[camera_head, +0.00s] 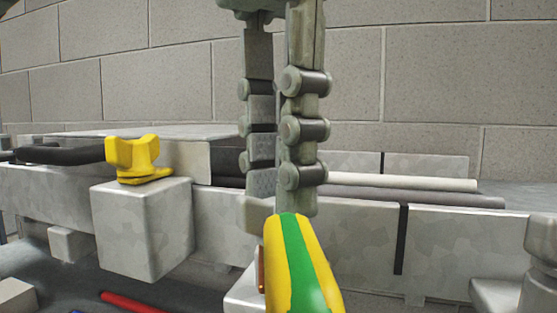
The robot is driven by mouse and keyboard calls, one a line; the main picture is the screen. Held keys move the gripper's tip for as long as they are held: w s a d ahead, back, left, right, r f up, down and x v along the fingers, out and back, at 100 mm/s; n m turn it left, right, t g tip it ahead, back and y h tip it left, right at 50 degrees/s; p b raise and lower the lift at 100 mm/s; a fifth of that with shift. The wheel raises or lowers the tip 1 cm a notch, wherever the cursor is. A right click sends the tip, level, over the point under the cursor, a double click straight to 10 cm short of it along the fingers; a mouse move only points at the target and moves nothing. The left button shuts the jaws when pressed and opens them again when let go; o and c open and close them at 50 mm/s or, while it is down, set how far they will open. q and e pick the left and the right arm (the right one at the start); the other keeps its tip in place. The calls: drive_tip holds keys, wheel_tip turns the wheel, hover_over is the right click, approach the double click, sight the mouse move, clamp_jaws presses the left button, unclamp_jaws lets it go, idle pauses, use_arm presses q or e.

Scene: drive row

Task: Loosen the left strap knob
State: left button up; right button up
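A yellow knob (138,156) with raised wings sits on top of a pale grey block (148,228) on the left. A black bar or strap (60,154) runs from it to the left edge. My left gripper (277,212) hangs from the top of the view, fingers pointing down, to the right of the knob and apart from it. One finger is nearer to me and looks larger than the other, so the fingers stand apart. I see nothing between them. My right gripper is not in view.
A green and yellow striped rounded thing (296,265) rises at bottom centre, just under the fingertips. A pale rail (350,245) and rods (420,182) run across behind. A grey fitting (538,265) stands at bottom right. A block wall (430,60) closes the back.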

use_arm(q)
drive_tip(key=shift+o, duration=0.6)
wheel_tip(320, 180, up, 12)
idle(0.5)
idle(0.6)
